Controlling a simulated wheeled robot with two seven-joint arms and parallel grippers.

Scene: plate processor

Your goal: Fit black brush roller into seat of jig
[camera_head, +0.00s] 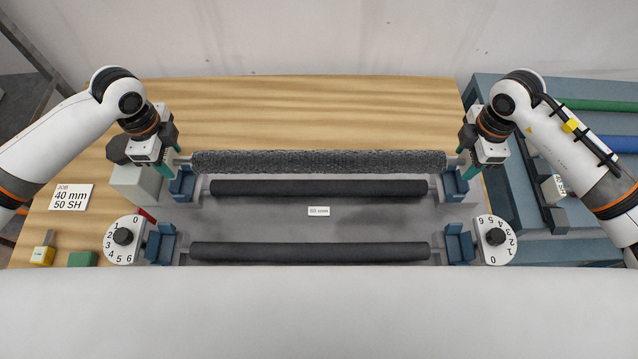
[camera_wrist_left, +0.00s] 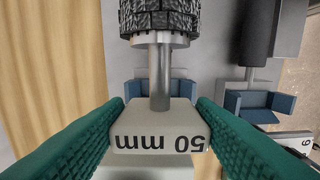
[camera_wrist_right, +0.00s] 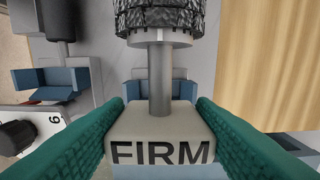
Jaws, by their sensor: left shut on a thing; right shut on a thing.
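The black brush roller (camera_head: 318,162), rough and textured, is held level between my grippers along the back of the jig. My left gripper (camera_head: 168,164) is shut on its left end, at a pale block marked "50 mm" (camera_wrist_left: 155,125). My right gripper (camera_head: 471,161) is shut on its right end, at a pale block marked "FIRM" (camera_wrist_right: 160,132). The blue back seats (camera_head: 182,186) and (camera_head: 454,187) lie just in front of the roller's ends in the head view. In both wrist views, seats show behind the bare shafts, apart from them; the exact height gap is unclear.
Two smooth black rollers (camera_head: 318,188) and (camera_head: 310,251) lie parallel in front of the brush roller. Near blue seats (camera_head: 160,244) and (camera_head: 459,244) stand beside numbered dials (camera_head: 123,237) and (camera_head: 495,238). A rack with green and blue rollers (camera_head: 600,105) is at right.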

